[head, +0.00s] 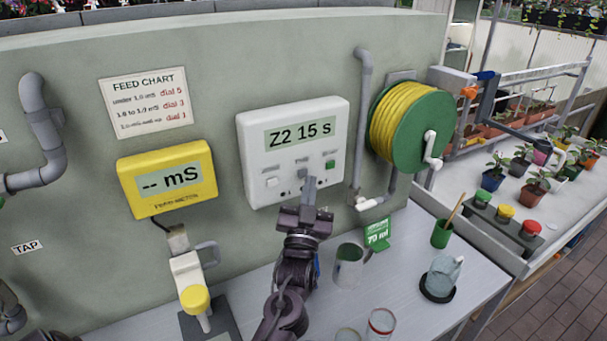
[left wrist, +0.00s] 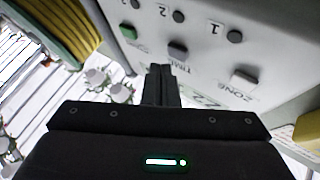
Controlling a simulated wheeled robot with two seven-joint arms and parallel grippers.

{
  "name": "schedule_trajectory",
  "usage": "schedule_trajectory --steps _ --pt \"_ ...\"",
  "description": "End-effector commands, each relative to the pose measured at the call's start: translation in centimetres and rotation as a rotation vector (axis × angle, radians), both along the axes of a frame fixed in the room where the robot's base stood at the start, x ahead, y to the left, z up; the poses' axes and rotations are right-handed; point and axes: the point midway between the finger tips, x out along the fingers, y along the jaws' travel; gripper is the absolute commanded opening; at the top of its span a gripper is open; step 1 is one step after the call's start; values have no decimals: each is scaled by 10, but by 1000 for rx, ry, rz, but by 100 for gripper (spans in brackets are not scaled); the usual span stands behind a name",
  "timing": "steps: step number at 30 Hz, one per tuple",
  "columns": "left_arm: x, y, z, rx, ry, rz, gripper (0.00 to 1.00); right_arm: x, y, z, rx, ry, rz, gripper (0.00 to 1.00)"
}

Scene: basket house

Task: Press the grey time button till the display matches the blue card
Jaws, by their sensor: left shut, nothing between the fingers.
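The white control box (head: 255,145) hangs on the wall, and its display (head: 300,133) reads "Z2 15 s". My right gripper is not in view.
A yellow meter (head: 168,205) hangs left of the box, and a green reel with yellow hose (head: 400,125) hangs right.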

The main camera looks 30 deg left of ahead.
Motion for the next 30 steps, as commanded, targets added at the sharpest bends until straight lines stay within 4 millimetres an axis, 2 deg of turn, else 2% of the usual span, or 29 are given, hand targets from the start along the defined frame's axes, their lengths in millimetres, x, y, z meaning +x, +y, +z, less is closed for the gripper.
schedule_trajectory --steps 19,30 --pt "0 0 0 0 0 0 0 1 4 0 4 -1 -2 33" --pt "4 7 1 0 -1 -1 0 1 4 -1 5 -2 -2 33"
